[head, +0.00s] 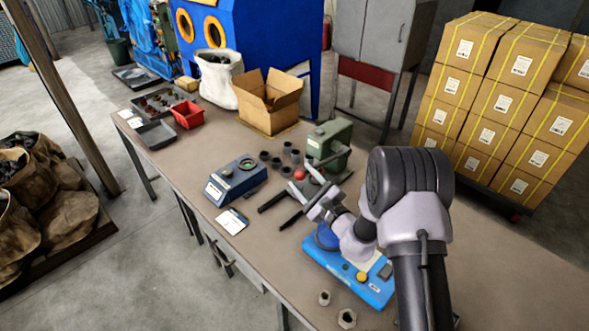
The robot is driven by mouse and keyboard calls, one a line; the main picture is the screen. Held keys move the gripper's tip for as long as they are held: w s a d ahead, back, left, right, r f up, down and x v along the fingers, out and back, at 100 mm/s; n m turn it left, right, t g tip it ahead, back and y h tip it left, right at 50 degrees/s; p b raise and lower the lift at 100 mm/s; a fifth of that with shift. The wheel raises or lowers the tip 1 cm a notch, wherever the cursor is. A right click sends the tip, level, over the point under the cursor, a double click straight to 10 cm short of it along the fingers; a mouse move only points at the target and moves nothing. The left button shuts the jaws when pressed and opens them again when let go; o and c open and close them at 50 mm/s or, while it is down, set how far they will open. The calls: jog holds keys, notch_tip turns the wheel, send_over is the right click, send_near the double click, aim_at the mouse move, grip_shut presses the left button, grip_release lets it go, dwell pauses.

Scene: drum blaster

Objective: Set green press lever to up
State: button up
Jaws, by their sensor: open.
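The green press (329,140) stands on the workbench, right of centre. A red ball knob (299,174) shows low at its front left, apparently the end of its lever. The lever's rod is mostly hidden or hard to tell from my arm, so its angle is unclear. My gripper (270,219) is open, with two dark fingers spread apart and pointing left. It is in front of the press, a little below and left of the red knob in the picture. Nothing shows between the fingers.
A blue device (375,290) with a yellow button lies under my arm. A blue-grey instrument (236,181), a paper card (232,221) and several dark cups (277,164) are left of the press. An open cardboard box (267,116) stands behind. The bench's right side is clear.

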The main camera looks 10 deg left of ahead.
jog(key=x, duration=0.5)
jog(key=shift+w+a, duration=0.2)
jog(key=shift+w, duration=0.05)
grip_shut()
dwell(1.1)
